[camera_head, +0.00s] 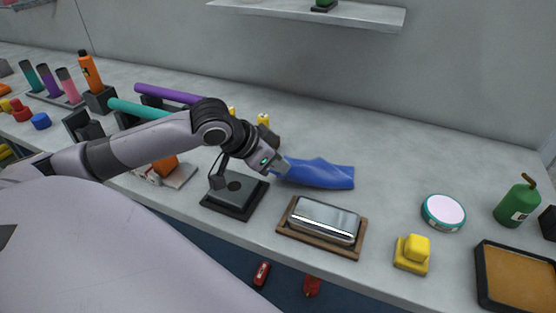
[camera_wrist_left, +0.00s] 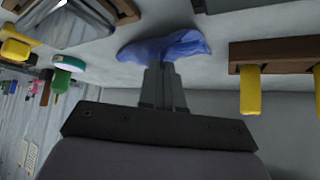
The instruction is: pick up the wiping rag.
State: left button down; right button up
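The wiping rag is a crumpled blue cloth (camera_head: 322,174) on the grey counter, right of my left gripper in the head view. In the left wrist view the rag (camera_wrist_left: 165,46) shows at the fingertips. My left gripper (camera_head: 281,166) reaches in from the left to the rag's left end. In the wrist view its fingers (camera_wrist_left: 163,72) are close together with the blue cloth at their tips, which the cloth partly hides. They look shut on the rag. My right gripper is not in view.
A silver box on a wooden tray (camera_head: 287,226) and a black-based device (camera_head: 233,196) stand in front. A yellow block (camera_head: 412,253), a round tin (camera_head: 443,212) and a green bottle (camera_head: 516,202) are right. Purple (camera_head: 170,93) and teal (camera_head: 138,109) tubes lie left. The counter behind the rag is clear.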

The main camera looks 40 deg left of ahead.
pick_arm(q)
notch_tip(320, 180, up, 7)
jog(key=p, duration=0.2)
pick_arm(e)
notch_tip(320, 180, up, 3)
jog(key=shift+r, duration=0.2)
pick_arm(q)
notch_tip(320, 180, up, 18)
dwell(0.4)
jog(key=shift+w, duration=0.1)
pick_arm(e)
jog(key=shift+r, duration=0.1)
